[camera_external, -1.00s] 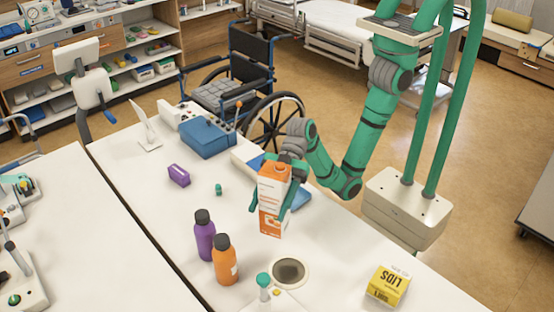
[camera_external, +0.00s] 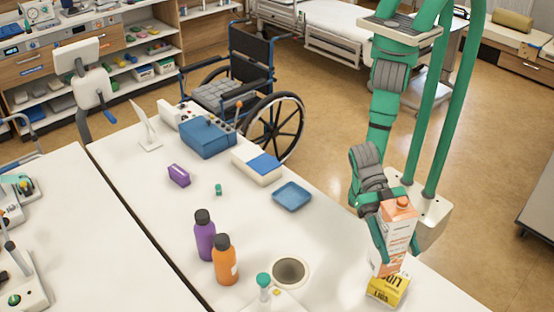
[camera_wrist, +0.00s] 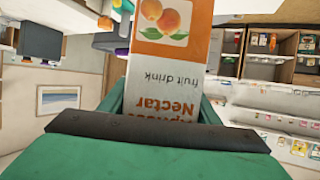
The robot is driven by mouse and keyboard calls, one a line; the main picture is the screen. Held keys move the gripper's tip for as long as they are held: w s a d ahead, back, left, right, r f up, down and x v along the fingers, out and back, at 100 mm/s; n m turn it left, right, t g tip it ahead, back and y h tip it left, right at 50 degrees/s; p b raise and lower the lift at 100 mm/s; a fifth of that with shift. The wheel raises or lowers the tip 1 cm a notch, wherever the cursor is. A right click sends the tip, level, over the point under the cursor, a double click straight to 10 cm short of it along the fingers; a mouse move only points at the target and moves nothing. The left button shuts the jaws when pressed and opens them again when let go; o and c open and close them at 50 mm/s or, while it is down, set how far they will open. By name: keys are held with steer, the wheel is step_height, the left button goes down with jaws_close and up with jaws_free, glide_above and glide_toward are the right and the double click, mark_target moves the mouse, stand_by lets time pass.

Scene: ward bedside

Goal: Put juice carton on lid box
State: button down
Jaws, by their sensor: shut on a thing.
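The juice carton (camera_external: 398,224) is tall, white and orange, with an orange cap. My gripper (camera_external: 393,240) is shut on it and holds it upright, slightly tilted, over the right end of the table. The yellow lid box (camera_external: 388,291) lies on the table directly below the carton, which hides its upper part. I cannot tell whether the carton's bottom touches the box.
An orange bottle (camera_external: 225,262) and a purple bottle (camera_external: 204,238) stand to the left. A round hole (camera_external: 290,271) and a green-topped dispenser (camera_external: 264,285) are near the front edge. A blue tray (camera_external: 292,195) lies farther back. The table between tray and lid box is clear.

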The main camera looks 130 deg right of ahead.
steer(key=shift+n+g, duration=0.4)
steer(key=s+a, duration=0.2)
steer(key=a, duration=0.1)
steer(key=shift+s+f, duration=0.15)
steer(key=shift+s, duration=0.2)
steer(key=shift+f, duration=2.35)
steer(key=c, duration=0.6)
jaws_free()
steer(key=shift+f, duration=0.1)
steer(key=shift+c, duration=0.2)
glide_toward(406, 251)
steer(key=shift+s+d+f, duration=0.15)
steer(key=shift+s+f, duration=0.1)
steer(key=shift+f, duration=0.4)
